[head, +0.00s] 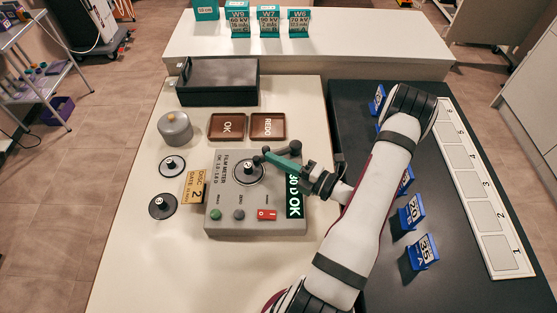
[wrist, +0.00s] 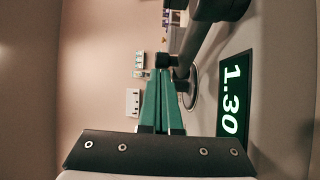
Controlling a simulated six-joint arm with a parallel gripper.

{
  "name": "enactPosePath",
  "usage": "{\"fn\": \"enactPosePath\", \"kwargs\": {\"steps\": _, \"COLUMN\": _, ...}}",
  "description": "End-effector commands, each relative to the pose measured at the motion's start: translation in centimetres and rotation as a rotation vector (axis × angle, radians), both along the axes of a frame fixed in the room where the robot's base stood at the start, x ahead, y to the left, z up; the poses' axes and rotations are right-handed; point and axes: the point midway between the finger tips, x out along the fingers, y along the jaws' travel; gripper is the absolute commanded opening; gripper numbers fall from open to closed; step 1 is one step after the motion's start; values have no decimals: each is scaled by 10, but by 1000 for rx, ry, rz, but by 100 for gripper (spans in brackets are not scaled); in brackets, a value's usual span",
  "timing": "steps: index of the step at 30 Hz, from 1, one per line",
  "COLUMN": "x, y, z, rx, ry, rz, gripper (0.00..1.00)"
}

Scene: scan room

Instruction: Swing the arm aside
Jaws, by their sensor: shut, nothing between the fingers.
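The white arm reaches across the right side of the head view, and my gripper (head: 268,158) points left over the grey film meter (head: 225,225). Its teal fingers are closed together with nothing between them; they also show in the wrist view (wrist: 163,80). The meter's dark swing arm (head: 290,150) is close to the fingertips; whether they touch it I cannot tell. In the wrist view the swing arm (wrist: 195,38) crosses above a round disc (wrist: 190,92). The disc (head: 248,173) lies on the meter under the gripper. The lit green display (wrist: 232,100) reads 1.30, with D OK showing in the head view.
Brown OK (head: 227,136) and REDO (head: 268,136) trays lie behind the meter. A black box (head: 218,92), grey lidded pot (head: 175,130) and two loose discs (head: 163,206) are nearby. Blue numbered tags (head: 422,253) stand on the dark mat at right, beside a numbered white strip (head: 485,190).

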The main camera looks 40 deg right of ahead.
Motion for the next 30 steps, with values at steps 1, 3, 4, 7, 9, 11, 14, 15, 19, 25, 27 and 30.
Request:
{"fn": "enactPosePath", "kwargs": {"steps": 1, "x": 1, "y": 1, "z": 0, "rx": 3, "ry": 1, "rz": -13, "gripper": 0}}
{"fn": "enactPosePath", "kwargs": {"steps": 3, "x": 3, "y": 1, "z": 0, "rx": 2, "ry": 0, "rz": -40, "gripper": 0}}
{"fn": "enactPosePath", "kwargs": {"steps": 4, "x": 5, "y": 1, "z": 0, "rx": 4, "ry": 0, "rz": -53, "gripper": 0}}
{"fn": "enactPosePath", "kwargs": {"steps": 7, "x": 10, "y": 2, "z": 0, "rx": 4, "ry": 2, "rz": -111, "gripper": 0}}
{"fn": "enactPosePath", "kwargs": {"steps": 9, "x": 14, "y": 3, "z": 0, "rx": 5, "ry": 2, "rz": -162, "gripper": 0}}
{"fn": "enactPosePath", "kwargs": {"steps": 11, "x": 19, "y": 1, "z": 0, "rx": 0, "ry": 0, "rz": -162, "gripper": 0}}
{"fn": "enactPosePath", "kwargs": {"steps": 14, "x": 27, "y": -1, "z": 0, "rx": 0, "ry": 0, "rz": -161, "gripper": 0}}
{"fn": "enactPosePath", "kwargs": {"steps": 15, "x": 30, "y": -1, "z": 0, "rx": -1, "ry": 0, "rz": -160, "gripper": 0}}
{"fn": "enactPosePath", "kwargs": {"steps": 19, "x": 39, "y": -4, "z": 0, "rx": 0, "ry": 0, "rz": -160, "gripper": 0}}
{"fn": "enactPosePath", "kwargs": {"steps": 25, "x": 50, "y": -9, "z": 0, "rx": -1, "ry": 0, "rz": -160, "gripper": 0}}
{"fn": "enactPosePath", "kwargs": {"steps": 27, "x": 53, "y": -10, "z": 0, "rx": -1, "ry": 0, "rz": -160, "gripper": 0}}
{"fn": "enactPosePath", "kwargs": {"steps": 30, "x": 57, "y": -13, "z": 0, "rx": 0, "ry": 0, "rz": -161, "gripper": 0}}
